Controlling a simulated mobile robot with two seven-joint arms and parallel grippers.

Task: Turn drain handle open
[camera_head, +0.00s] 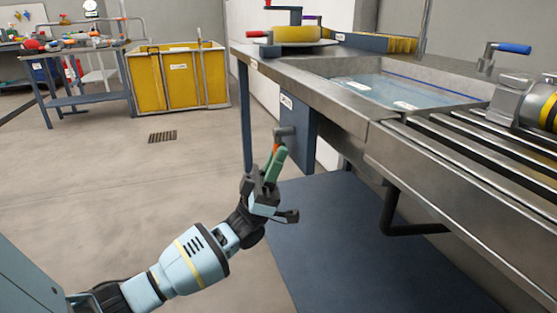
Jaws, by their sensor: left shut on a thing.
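The drain handle (275,163) is a green lever with a small orange part at its upper end. It hangs tilted below a grey valve fitting (284,133) at the left end of the steel sink bench. My left gripper (267,182) is dark and comes up from below. It is shut on the lower part of the green handle, and its jaws hide that end. My right gripper is not in view.
The sink basin (395,88) holds water. A blue-handled tap (508,49) and slatted rack (478,141) are to the right. A dark bent bar (410,229) hangs under the bench.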

